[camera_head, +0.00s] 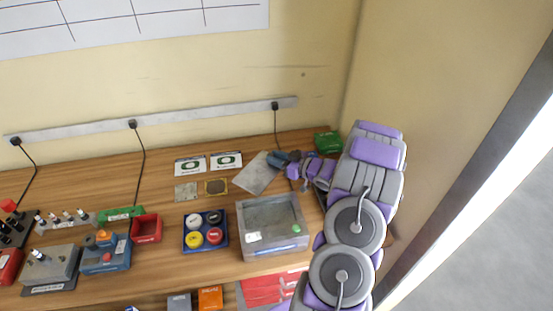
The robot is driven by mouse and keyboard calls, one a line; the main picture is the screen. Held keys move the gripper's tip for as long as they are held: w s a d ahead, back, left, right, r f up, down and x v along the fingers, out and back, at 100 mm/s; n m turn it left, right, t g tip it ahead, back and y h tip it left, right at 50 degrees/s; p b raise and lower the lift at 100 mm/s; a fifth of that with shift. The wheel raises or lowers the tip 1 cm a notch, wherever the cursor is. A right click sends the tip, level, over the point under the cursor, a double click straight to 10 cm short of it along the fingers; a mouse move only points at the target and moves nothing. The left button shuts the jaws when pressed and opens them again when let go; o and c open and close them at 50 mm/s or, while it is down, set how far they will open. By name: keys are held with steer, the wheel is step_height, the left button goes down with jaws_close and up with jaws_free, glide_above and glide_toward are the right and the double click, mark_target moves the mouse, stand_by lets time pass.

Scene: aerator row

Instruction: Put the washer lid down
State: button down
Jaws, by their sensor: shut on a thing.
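The washer lid (254,175) is a flat grey plate at the back right of the bench, turned at an angle. My gripper (273,159) is shut on its upper right edge. I cannot tell whether the lid touches the bench top or hangs just above it. The washer (272,249) is a grey metal box in front of the lid, with its recessed top showing and a small white label on it. My arm reaches in from the right side.
Left of the washer is a blue tray (187,247) with several coloured round caps. Two printed cards (190,165) and two small square plates lie left of the lid. A green box (327,142) stands near the right wall. A red bin (146,229) sits farther left.

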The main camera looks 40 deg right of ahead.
steer(key=shift+d+f, duration=0.6)
steer(key=shift+f, duration=0.05)
steer(key=shift+a, duration=0.25)
steer(key=c, duration=1.1)
jaws_free()
steer(key=shift+a, duration=0.2)
steer(key=shift+o, duration=1)
steer(key=shift+d, duration=0.25)
steer(key=shift+r, duration=0.25)
steer(key=p+v, duration=0.1)
steer(key=v, duration=1.1)
steer(key=shift+r, duration=0.25)
